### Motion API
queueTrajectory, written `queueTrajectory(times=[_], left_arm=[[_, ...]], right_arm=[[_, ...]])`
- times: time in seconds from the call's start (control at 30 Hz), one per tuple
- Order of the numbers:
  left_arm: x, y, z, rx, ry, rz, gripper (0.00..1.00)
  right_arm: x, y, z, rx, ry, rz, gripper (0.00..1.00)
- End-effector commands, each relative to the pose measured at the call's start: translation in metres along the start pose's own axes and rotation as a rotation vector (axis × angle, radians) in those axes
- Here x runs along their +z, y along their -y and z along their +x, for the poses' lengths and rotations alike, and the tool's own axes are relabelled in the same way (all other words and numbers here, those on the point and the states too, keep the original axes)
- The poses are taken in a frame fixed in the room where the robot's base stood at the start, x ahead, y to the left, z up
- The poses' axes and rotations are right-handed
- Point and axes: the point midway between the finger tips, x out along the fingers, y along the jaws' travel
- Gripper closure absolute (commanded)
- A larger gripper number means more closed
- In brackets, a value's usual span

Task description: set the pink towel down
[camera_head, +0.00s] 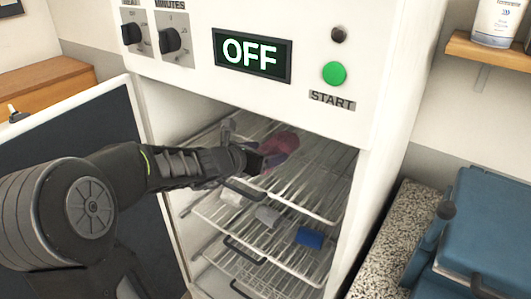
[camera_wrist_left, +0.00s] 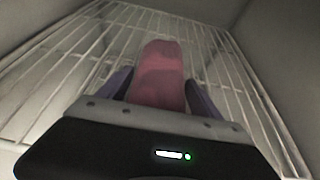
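The pink towel (camera_head: 281,146) is a small rolled bundle inside the open white cabinet, at the top wire shelf (camera_head: 318,195). My left gripper (camera_head: 268,157) reaches in from the left at that shelf. In the left wrist view the towel (camera_wrist_left: 161,75) stands between the two purple fingers (camera_wrist_left: 160,88), which press close along its sides, so the gripper looks shut on it. The wire rack shows behind and around the towel. I cannot tell whether the towel touches the wires. My right gripper is not in view.
The cabinet door (camera_head: 70,150) stands open at the left. Lower shelves hold a blue item (camera_head: 310,237) and pale items (camera_head: 267,215). The cabinet front has knobs, an "OFF" display (camera_head: 251,55) and a green button (camera_head: 334,74). The top shelf's right part is clear.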

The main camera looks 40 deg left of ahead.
Motion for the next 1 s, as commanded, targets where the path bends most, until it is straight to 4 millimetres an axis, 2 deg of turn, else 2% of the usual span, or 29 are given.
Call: queueTrajectory(times=[0.03,0.2,0.57,0.77,1.0], left_arm=[[0.000,0.000,0.000,0.000,0.000,0.000,0.21],[0.000,0.000,0.000,0.000,0.000,0.000,0.08],[0.005,0.000,-0.002,0.000,0.000,0.000,0.08],[0.005,-0.001,-0.029,0.003,0.002,0.001,0.08],[0.006,-0.001,-0.080,0.004,0.003,0.001,0.08]], right_arm=[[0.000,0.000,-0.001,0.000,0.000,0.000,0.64],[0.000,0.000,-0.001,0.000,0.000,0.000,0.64],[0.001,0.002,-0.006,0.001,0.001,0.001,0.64],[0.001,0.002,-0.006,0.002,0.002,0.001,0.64],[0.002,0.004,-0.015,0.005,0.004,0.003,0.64]])
